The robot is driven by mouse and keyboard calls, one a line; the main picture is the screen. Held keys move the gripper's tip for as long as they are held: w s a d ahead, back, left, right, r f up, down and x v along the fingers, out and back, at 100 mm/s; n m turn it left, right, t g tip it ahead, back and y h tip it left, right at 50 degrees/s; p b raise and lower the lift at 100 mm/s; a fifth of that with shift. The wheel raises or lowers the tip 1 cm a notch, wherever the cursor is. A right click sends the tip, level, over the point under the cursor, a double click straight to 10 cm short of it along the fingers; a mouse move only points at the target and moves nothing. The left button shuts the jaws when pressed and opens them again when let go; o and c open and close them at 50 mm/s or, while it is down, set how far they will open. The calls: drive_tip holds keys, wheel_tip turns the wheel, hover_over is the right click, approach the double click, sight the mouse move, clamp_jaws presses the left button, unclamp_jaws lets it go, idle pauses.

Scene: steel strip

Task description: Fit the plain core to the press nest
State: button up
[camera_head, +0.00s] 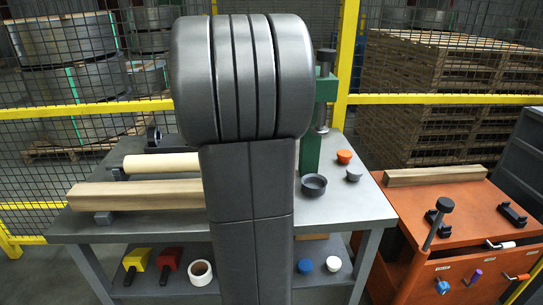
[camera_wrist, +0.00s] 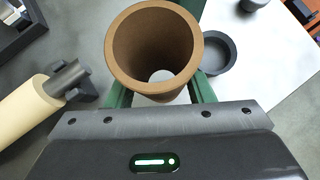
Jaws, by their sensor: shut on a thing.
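A plain brown tube, the core (camera_wrist: 122,62), is in the wrist view with its open mouth toward the camera and light surface showing through its bore. My gripper (camera_wrist: 159,98) is shut on it, a green finger on each side. A dark round cup-like piece (camera_wrist: 216,68), which looks like the press nest, lies just right of the core in the wrist view. In the head view this cup (camera_head: 314,188) stands on the grey bench before the green press (camera_head: 325,90). My arm hides the gripper and core there. Whether the core touches the bench is unclear.
A cream roll (camera_head: 160,162) on a spindle and a wooden beam (camera_head: 135,195) lie left on the bench (camera_head: 345,207). An orange cap (camera_head: 344,156) and a grey cap (camera_head: 354,174) sit right of the cup. An orange cart (camera_head: 470,220) stands at the right.

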drive_tip(key=d+p, duration=0.3)
drive_tip(key=d, duration=0.7)
drive_tip(key=shift+w+d+p, duration=0.2)
drive_tip(key=shift+d+p, duration=0.05)
drive_tip(key=shift+p, duration=0.1)
idle(2.1)
drive_tip(key=shift+f+b, duration=1.5)
drive_tip(key=shift+f, duration=0.35)
drive_tip(key=o, duration=1.2)
drive_tip(key=shift+c, duration=0.2)
drive_tip(key=shift+r, duration=0.1)
drive_tip(key=p+v, duration=0.5)
drive_tip(key=v, duration=0.9)
